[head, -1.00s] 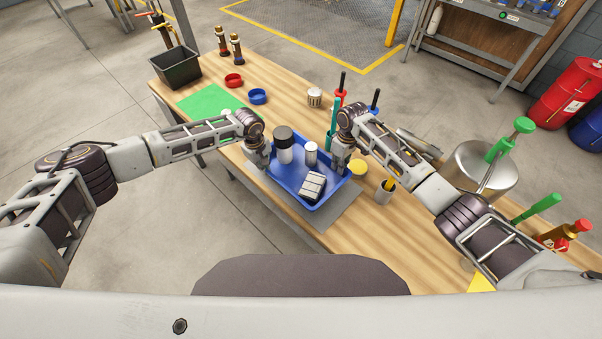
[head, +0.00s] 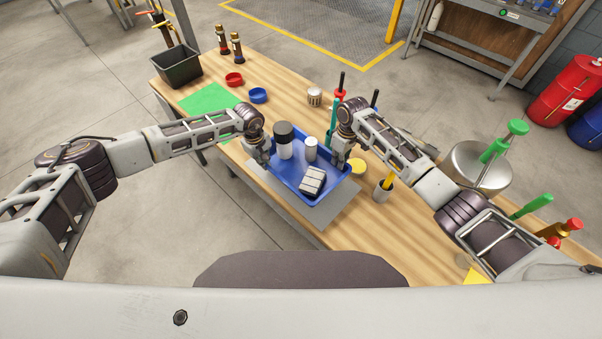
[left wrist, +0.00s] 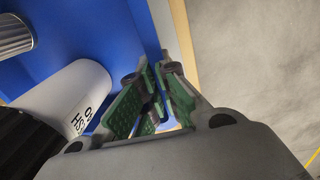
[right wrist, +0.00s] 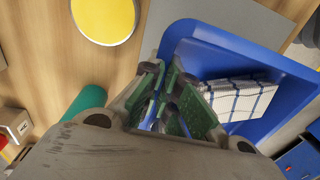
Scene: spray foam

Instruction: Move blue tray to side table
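The blue tray (head: 288,174) is over the grey mat (head: 315,216) on the wooden table. It holds a white black-capped bottle (head: 285,148), a small grey-white canister (head: 310,150) and a folded checked cloth (head: 312,181). My left gripper (head: 264,160) is shut on the tray's left wall; the left wrist view shows its green-padded fingers (left wrist: 160,80) at the blue wall. My right gripper (head: 339,165) is shut on the right wall; its fingers (right wrist: 168,92) straddle the blue rim in the right wrist view. I cannot tell which surface is the side table.
A yellow lid (head: 356,166), a cup (head: 383,189) and a large metal pot (head: 478,168) stand to the right. A green sheet (head: 208,98), red ring (head: 234,79), blue ring (head: 258,95) and black bin (head: 176,68) are at the far left. The floor left of the table is clear.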

